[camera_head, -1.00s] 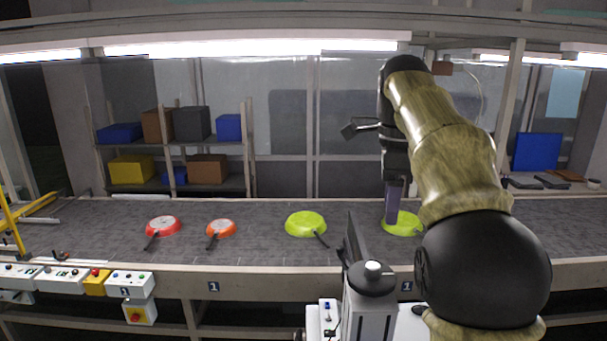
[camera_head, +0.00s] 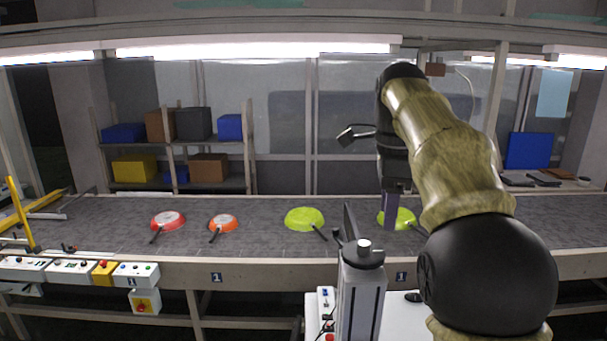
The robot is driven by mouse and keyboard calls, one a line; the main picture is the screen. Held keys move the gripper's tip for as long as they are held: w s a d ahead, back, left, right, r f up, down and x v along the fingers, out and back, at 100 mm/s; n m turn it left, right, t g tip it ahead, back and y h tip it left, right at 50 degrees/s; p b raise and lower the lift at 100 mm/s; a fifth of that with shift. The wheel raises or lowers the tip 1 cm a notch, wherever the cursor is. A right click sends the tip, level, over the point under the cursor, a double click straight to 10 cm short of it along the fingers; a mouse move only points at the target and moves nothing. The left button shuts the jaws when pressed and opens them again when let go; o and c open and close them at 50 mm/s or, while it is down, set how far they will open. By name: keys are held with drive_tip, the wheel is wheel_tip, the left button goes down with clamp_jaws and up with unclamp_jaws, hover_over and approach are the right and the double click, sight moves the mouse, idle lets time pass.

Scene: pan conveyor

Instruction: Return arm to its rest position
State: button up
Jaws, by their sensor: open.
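My arm reaches up on the right side of the view and bends down over the conveyor. My gripper (camera_head: 390,222) points down in front of the right green pan (camera_head: 405,216) and hides part of it. The gripper is open; whether its fingers touch the pan cannot be told. A second green pan (camera_head: 304,218) lies on the grey conveyor belt (camera_head: 265,235) to the left. An orange pan (camera_head: 223,223) and a red pan (camera_head: 168,221) lie farther left. The pans seem to lie bottom up.
A shelf (camera_head: 176,146) with several boxes stands behind the belt. Control boxes (camera_head: 75,270) line the front left edge. A yellow frame (camera_head: 22,215) stands at the far left. A grey post (camera_head: 362,290) is in front of the belt. The air above the belt's left half is clear.

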drive_tip(key=s+f+n+t+b, duration=0.15)
drive_tip(key=f+n, duration=0.35)
drive_tip(key=f, duration=0.6)
drive_tip(key=s+f+n+b, duration=0.3)
drive_tip(key=f+n, duration=0.1)
drive_tip(key=f, duration=0.6)
drive_tip(key=s+f+n+b, duration=0.25)
drive_tip(key=f+n, duration=0.25)
drive_tip(key=f, duration=0.6)
drive_tip(key=s+f+n+b, duration=0.2)
drive_tip(key=s+f+n, duration=0.4)
drive_tip(key=s+f, duration=0.2)
drive_tip(key=shift+s+f+t, duration=0.2)
drive_tip(key=shift+f+t, duration=0.25)
drive_tip(key=shift+f, duration=0.5)
